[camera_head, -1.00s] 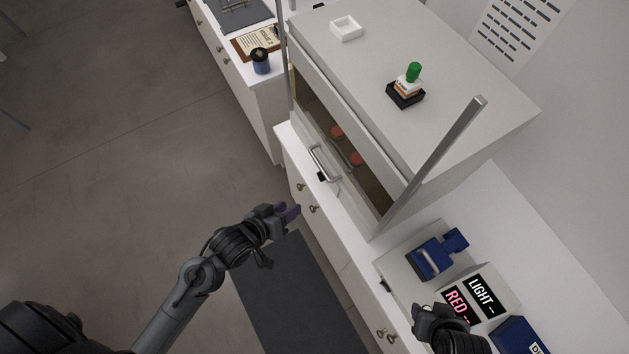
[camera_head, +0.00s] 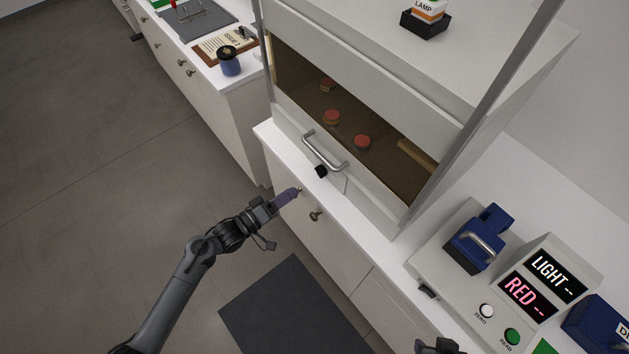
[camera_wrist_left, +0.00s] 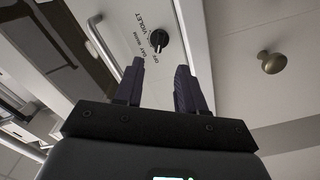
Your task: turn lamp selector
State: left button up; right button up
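The lamp selector is a small black knob (camera_head: 321,171) on the front of the white cabinet, below the bar handle. In the left wrist view the knob (camera_wrist_left: 159,40) sits beside printed words, among them VIOLET, WARM and OFF; which word it points to I cannot tell. My left gripper (camera_head: 290,194) is in front of the drawers, below and left of the knob, and not touching it. In the left wrist view its two dark fingers (camera_wrist_left: 157,75) are apart and empty, with the knob beyond the gap. My right gripper (camera_head: 438,346) barely shows at the bottom edge.
The bar handle (camera_head: 324,151) is close above the knob. A drawer knob (camera_head: 315,216) is near my left gripper. Red-topped jars (camera_head: 332,117) stand inside the cabinet. A reader with a RED display (camera_head: 523,295) is at right. Open floor lies left.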

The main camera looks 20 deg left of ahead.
aim_at(318, 174)
pick_arm(q)
jog(key=x, duration=1)
jog(key=shift+w, duration=0.15)
grip_shut()
